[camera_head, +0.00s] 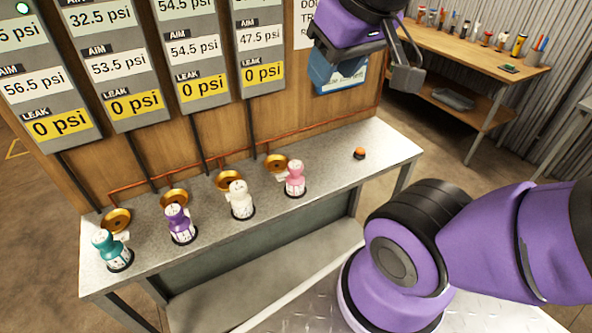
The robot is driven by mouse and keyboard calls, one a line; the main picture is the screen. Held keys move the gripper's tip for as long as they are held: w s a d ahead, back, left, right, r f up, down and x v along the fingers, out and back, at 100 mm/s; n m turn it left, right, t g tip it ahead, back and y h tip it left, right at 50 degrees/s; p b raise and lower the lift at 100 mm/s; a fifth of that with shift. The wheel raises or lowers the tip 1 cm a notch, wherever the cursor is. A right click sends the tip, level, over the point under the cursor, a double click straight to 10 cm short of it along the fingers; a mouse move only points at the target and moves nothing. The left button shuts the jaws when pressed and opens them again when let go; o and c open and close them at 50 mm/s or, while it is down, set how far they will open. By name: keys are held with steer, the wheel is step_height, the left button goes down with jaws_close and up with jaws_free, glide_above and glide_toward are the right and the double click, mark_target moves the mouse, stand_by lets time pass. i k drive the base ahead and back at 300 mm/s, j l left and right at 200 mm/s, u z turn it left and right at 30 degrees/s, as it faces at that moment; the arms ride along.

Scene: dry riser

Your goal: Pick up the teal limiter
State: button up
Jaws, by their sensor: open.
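The teal limiter (112,249) stands upright on a dark round base at the left end of the grey bench (338,168). A brass fitting (116,221) sits just behind it. To its right stand a purple limiter (180,223), a white limiter (240,200) and a pink limiter (295,178), spaced apart in a row. My gripper (408,75) is open and empty at the top right, high up and far from the teal limiter.
Gauge panels (262,45) on the wooden backboard show pressure readings above the bench. A small orange-topped object (359,153) lies at the bench's right. A blue box (334,78) is on the board behind my gripper. A wooden workbench (450,40) holds several tools.

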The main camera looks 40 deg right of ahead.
mark_target(116, 254)
steer(key=i+u, duration=0.1)
steer(key=u, duration=0.4)
steer(key=i+u, duration=0.1)
steer(key=u, duration=0.35)
